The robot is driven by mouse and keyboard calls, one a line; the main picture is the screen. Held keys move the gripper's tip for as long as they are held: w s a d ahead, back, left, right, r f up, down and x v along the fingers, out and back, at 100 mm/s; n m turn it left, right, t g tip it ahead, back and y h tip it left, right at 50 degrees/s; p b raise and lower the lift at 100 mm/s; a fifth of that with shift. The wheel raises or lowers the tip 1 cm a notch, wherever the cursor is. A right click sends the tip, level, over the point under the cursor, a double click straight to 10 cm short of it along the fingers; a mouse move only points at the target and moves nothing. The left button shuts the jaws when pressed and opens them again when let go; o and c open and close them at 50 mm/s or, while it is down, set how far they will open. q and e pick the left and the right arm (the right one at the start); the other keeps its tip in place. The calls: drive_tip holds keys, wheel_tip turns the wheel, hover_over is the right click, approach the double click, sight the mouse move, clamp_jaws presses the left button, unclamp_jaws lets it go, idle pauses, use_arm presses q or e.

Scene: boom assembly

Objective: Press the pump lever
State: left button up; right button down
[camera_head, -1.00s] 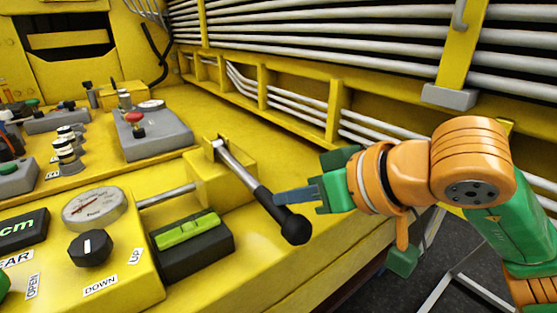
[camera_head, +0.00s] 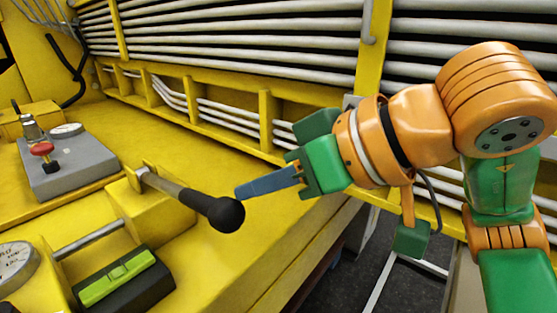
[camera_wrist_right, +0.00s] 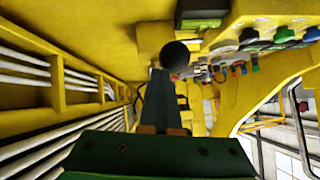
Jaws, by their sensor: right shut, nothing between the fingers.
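The pump lever (camera_head: 196,198) is a grey rod with a black grip and round black knob. It leans out toward the right from a yellow pump block (camera_head: 152,214). My right gripper (camera_head: 240,193) is shut and empty, its blue-grey fingers pointing left. Its fingertips are close to the knob, just above and right of it; I cannot tell whether they touch. In the right wrist view the dark knob (camera_wrist_right: 175,56) shows just beyond the tips of the shut fingers (camera_wrist_right: 160,80). My left gripper is not in view.
A black box with a green level (camera_head: 118,278) sits in front of the pump block. A pressure gauge (camera_head: 14,265) is at lower left. A grey control box (camera_head: 68,165) with a red button stands behind. White pipes (camera_head: 240,40) line the back wall.

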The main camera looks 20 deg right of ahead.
drive_tip(key=v, duration=0.4)
drive_tip(key=shift+s+r, duration=0.2)
drive_tip(key=shift+r, duration=0.05)
drive_tip(key=shift+a, duration=0.1)
idle(1.0)
